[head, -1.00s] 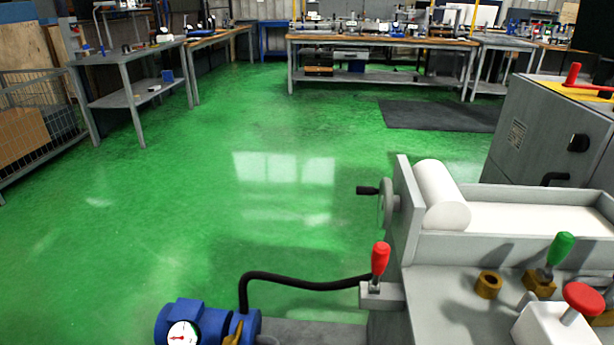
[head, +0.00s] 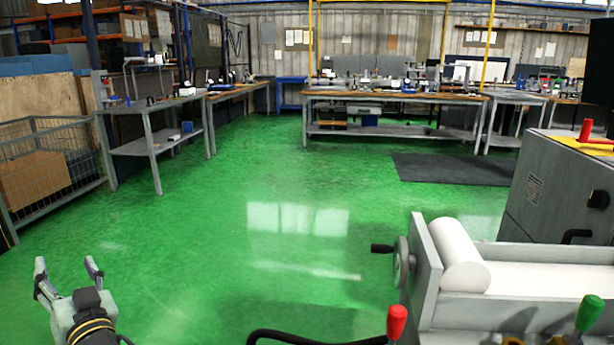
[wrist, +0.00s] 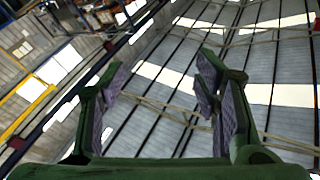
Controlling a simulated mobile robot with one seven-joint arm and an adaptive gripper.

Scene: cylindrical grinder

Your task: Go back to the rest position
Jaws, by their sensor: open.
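My gripper (head: 68,271) shows at the lower left of the head view, over the green floor, with its two fingers pointing up. The fingers stand apart with nothing between them. In the wrist view my gripper (wrist: 158,85) is also open and empty, with the roof and upper walls of the hall behind it. It touches nothing in either view.
The grinder (head: 422,265) stands at the lower right, with a white roll, a handwheel (head: 402,263), a red lever (head: 397,321) and a green lever (head: 589,313). A wire cage (head: 50,165) and benches (head: 160,145) line the left. The middle floor is clear.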

